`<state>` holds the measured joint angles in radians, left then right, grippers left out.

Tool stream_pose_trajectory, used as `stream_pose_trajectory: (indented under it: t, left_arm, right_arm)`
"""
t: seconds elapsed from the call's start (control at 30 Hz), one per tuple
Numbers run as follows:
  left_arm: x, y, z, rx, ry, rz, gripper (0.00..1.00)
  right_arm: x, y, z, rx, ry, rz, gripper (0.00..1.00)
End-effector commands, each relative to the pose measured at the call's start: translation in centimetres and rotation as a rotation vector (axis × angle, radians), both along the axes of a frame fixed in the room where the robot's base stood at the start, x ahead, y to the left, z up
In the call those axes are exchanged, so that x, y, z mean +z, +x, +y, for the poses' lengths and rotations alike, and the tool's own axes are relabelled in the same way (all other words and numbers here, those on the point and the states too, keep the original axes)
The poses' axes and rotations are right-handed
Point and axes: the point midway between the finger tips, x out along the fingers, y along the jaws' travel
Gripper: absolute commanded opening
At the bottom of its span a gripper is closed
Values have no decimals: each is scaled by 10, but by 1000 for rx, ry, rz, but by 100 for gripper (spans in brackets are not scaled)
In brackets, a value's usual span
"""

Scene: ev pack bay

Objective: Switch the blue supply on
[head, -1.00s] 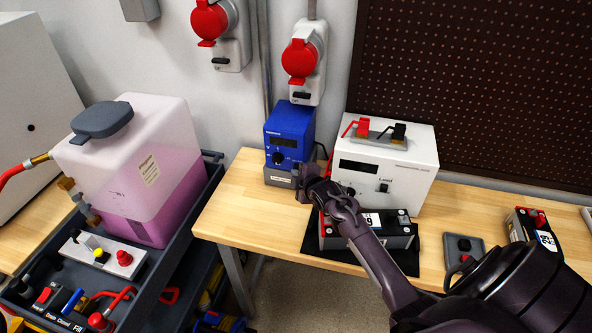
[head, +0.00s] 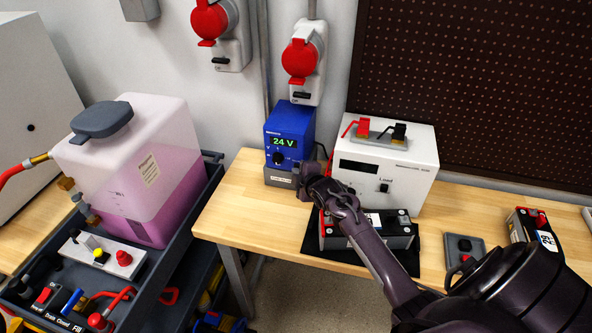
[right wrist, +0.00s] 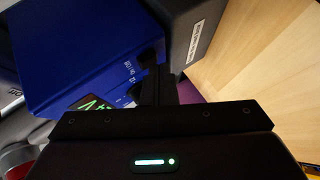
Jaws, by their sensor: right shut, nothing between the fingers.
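The blue supply (head: 290,130) stands upright at the back left of the wooden bench, on a grey base (head: 279,177). Its display (head: 284,141) is lit green and reads 24 V. A black knob (head: 278,158) sits below the display. My right gripper (head: 299,178) is shut and empty, close to the lower right of the supply's front. In the right wrist view the shut fingers (right wrist: 158,88) reach the supply's front (right wrist: 85,60) beside the lit display; I cannot tell if they touch it. My left gripper is not in view.
A white load unit (head: 390,165) stands right of the supply. A battery (head: 368,232) lies on a black mat (head: 410,262) in front of it, partly behind my right arm. A cart (head: 200,215) with a pink tank (head: 150,170) stands left. The bench's front left (head: 225,215) is clear.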

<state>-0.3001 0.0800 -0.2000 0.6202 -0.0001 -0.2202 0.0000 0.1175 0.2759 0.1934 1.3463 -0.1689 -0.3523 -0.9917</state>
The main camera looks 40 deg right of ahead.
Motion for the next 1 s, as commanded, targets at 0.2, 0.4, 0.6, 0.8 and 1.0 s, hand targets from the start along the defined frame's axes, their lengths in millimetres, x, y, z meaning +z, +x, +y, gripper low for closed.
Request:
stream_pose_trajectory:
  t: [0.2,0.4,0.6,0.8,1.0]
  left_arm:
    - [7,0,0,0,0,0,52]
    - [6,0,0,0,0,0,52]
    - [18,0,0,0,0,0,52]
    - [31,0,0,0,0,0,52]
    - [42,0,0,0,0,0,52]
  right_arm:
    - [2,-5,5,-1,-2,0,0]
    - [1,-5,5,-1,-1,-1,0]
    - [3,-13,15,2,0,1,0]
    - [3,-26,30,0,0,1,0]
    - [2,-39,45,1,0,2,0]
